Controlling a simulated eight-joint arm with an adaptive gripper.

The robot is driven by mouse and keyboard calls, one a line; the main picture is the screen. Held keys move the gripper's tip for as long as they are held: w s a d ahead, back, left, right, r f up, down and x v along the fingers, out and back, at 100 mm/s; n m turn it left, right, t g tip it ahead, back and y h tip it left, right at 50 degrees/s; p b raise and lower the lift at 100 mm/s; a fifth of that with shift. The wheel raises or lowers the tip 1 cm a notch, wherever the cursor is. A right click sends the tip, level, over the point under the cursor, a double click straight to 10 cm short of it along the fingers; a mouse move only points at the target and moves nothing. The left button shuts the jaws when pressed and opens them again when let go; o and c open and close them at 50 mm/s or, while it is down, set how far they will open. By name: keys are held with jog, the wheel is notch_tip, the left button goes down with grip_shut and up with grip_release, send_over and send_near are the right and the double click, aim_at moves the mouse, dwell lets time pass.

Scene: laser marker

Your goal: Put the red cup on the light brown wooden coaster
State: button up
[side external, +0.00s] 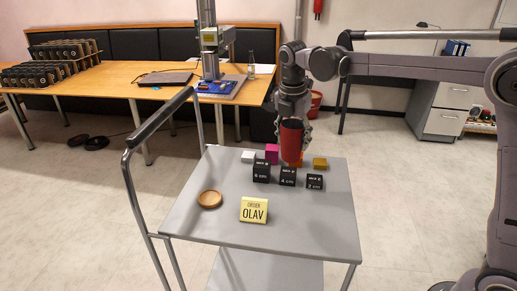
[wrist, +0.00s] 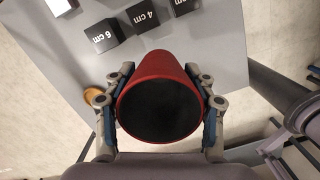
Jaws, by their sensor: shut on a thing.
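My gripper (side external: 293,117) is shut on the red cup (side external: 292,142), with one finger on each side of it. It holds the cup upright in the air over the back part of the grey cart top. In the wrist view the cup (wrist: 158,68) fills the middle between the fingers of my gripper (wrist: 160,100), and its dark open mouth faces the camera. The light brown wooden coaster (side external: 210,199) lies at the left of the cart top, in front and to the left of the cup, with nothing on it.
Black blocks (side external: 261,172) marked in cm stand on the cart (side external: 310,225) near the cup. White, pink, orange and yellow blocks (side external: 320,163) stand behind them. The cart's handle (side external: 158,117) rises at the left.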

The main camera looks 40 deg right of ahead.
jog(key=w+a+f+n, duration=0.1)
jog(key=w+a+n, duration=0.4)
jog(key=w+a, duration=0.4)
send_over(210, 195)
notch_tip(210, 195, down, 7)
jog(key=shift+t, duration=0.3)
jog(key=shift+s+f, duration=0.1)
jog(key=shift+f, duration=2)
jog(key=o, duration=0.8)
jog(key=shift+f, duration=0.15)
jog(key=shift+c, duration=0.2)
